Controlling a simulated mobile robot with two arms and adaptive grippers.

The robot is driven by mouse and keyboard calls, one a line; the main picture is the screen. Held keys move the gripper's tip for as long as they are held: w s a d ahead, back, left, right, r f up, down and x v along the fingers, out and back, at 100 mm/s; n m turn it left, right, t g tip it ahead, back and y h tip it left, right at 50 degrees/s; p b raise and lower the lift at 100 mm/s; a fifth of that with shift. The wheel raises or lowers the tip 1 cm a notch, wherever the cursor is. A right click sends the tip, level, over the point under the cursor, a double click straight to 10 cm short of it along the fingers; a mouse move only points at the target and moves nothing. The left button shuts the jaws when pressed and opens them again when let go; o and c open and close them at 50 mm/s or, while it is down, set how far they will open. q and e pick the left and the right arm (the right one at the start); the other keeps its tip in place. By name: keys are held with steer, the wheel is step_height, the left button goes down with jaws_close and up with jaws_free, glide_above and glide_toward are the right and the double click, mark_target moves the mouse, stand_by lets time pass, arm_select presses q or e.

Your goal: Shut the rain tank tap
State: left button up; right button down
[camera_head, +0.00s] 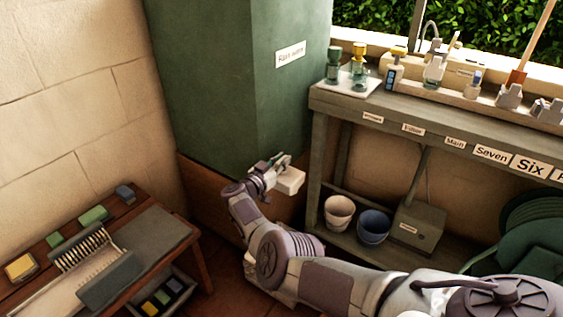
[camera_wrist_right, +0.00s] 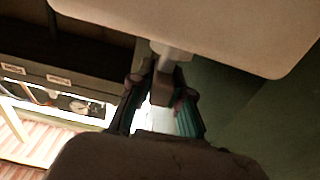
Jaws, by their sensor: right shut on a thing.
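The rain tank (camera_head: 220,80) is a tall dark green box against the wall, with a "Rain water" label high on its right face. My right gripper (camera_head: 283,161) is at the front of the tank, near its lower end. In the right wrist view, my right gripper (camera_wrist_right: 164,88) is shut on a small grey part of the rain tank tap (camera_wrist_right: 161,92), between its two fingers. The gripper hides most of the tap in the head view, and I cannot tell its handle's angle. My left gripper is not in view.
A grey workbench (camera_head: 390,122) with labelled positions and several taps and bottles stands to the right. A white pot (camera_head: 339,212), a blue pot (camera_head: 374,226) and a grey box (camera_head: 416,228) sit on its lower shelf.

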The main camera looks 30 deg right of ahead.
mark_target(277, 165)
steer(key=shift+r, duration=0.1)
steer(key=c, duration=1.1)
jaws_free()
steer(key=v, duration=0.7)
steer(key=shift+a, duration=0.2)
